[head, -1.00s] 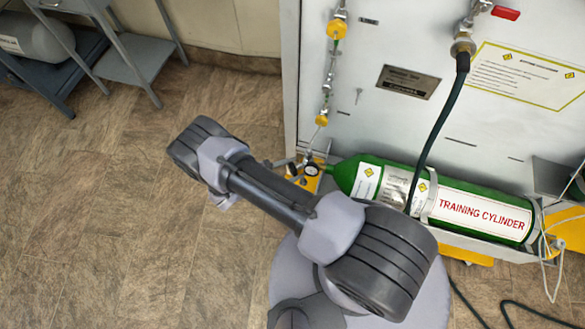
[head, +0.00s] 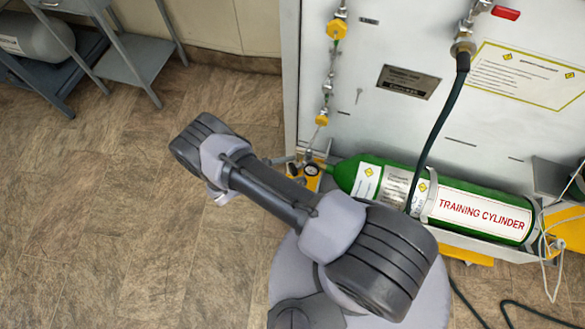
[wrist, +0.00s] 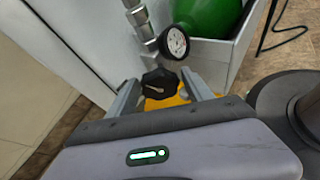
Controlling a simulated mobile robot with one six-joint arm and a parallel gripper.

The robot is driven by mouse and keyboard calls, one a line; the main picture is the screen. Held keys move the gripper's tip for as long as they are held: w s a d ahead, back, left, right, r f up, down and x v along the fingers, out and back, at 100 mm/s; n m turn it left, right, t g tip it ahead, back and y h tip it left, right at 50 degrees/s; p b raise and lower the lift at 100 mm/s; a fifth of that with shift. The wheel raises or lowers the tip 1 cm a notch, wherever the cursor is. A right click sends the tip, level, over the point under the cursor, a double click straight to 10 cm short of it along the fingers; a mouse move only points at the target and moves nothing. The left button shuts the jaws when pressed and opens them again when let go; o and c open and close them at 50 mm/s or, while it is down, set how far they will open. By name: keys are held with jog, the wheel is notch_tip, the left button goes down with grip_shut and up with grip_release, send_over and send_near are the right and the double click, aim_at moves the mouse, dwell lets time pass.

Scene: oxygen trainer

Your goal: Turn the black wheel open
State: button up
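The black wheel (wrist: 160,83) is a dark lobed knob in the wrist view, beside a round white-faced gauge (wrist: 174,43) and metal fittings. My gripper (wrist: 160,84) is open, with one grey finger on each side of the wheel. I cannot tell whether either finger touches it. In the head view, the gauge (head: 312,169) is at the left end of the green training cylinder (head: 345,172). My arm crosses in front of that area, so I cannot make out the wheel or the fingertips clearly there.
A white panel (head: 410,35) stands behind, with valves and a dark hose (head: 428,140) hanging down to the cylinder. Yellow parts (wrist: 168,101) lie below the wheel. A shelf unit (head: 130,55) stands at the far left. The floor (head: 90,210) on the left is clear.

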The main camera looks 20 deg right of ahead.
jog(key=shift+o, duration=0.2)
jog(key=p+v, duration=0.3)
jog(key=v, duration=1.4)
jog(key=shift+a, duration=0.15)
jog(key=shift+s, duration=0.1)
